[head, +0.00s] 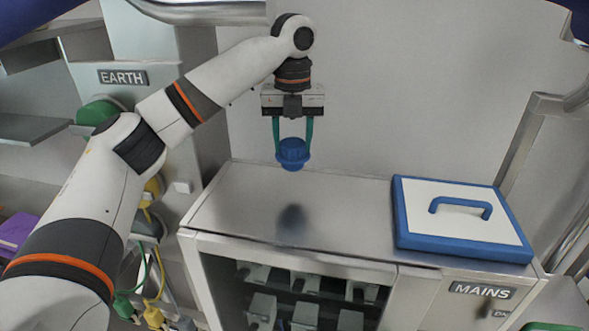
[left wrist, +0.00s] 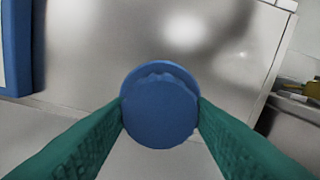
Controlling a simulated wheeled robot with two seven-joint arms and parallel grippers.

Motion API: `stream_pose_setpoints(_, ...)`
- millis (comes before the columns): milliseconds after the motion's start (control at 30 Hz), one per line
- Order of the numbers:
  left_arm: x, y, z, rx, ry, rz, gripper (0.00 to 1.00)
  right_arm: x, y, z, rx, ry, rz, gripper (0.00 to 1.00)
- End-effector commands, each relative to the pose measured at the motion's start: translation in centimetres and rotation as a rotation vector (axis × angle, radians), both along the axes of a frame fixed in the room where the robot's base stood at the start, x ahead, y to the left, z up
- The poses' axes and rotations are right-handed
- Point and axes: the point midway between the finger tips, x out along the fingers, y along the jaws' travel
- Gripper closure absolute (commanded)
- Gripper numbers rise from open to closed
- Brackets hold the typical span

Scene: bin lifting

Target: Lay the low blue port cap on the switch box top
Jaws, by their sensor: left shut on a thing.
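My left gripper (head: 293,142) is shut on the blue port cap (head: 293,155), its green fingers on either side of the cap. The cap hangs above the grey metal top of the switch box (head: 240,205), with a dark shadow on the top beneath it. In the left wrist view the round blue cap (left wrist: 160,108) sits between the green fingertips (left wrist: 160,118), with the box top (left wrist: 110,45) behind it. My right gripper is not in view.
A white panel with a blue rim and blue handle (head: 462,214) lies on the right part of the box top. Below are open shelves with grey blocks (head: 262,308) and a MAINS label (head: 482,290). An EARTH sign (head: 123,78) is at left. The left and middle top is clear.

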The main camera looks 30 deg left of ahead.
Motion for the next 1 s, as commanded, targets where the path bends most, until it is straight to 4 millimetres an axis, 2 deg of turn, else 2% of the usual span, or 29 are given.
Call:
stream_pose_setpoints(33, -0.1, 0.0, -0.9, -0.002, 0.002, -0.001, 0.84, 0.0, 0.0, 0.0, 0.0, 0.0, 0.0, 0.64)
stream_pose_setpoints(167, 0.0, 0.1, -1.8, 0.0, -0.001, 0.002, 0.84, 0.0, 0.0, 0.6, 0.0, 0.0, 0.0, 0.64)
stream_pose_setpoints(433, 0.0, 0.1, -5.2, 0.0, 0.0, 0.002, 0.84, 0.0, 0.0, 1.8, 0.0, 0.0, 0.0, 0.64)
stream_pose_setpoints(833, 0.0, 0.0, -5.8, 0.0, -0.001, 0.002, 0.84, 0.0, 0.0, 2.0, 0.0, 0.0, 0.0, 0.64)
stream_pose_setpoints(867, 0.0, 0.0, -5.9, 0.0, -0.001, 0.002, 0.5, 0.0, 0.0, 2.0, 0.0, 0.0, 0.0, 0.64)
stream_pose_setpoints(967, 0.0, 0.0, -5.9, 0.0, -0.002, 0.002, 0.33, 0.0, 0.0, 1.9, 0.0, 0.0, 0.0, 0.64)
stream_pose_setpoints(1000, 0.0, 0.0, -5.9, 0.0, -0.001, 0.002, 0.31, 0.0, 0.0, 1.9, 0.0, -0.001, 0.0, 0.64)
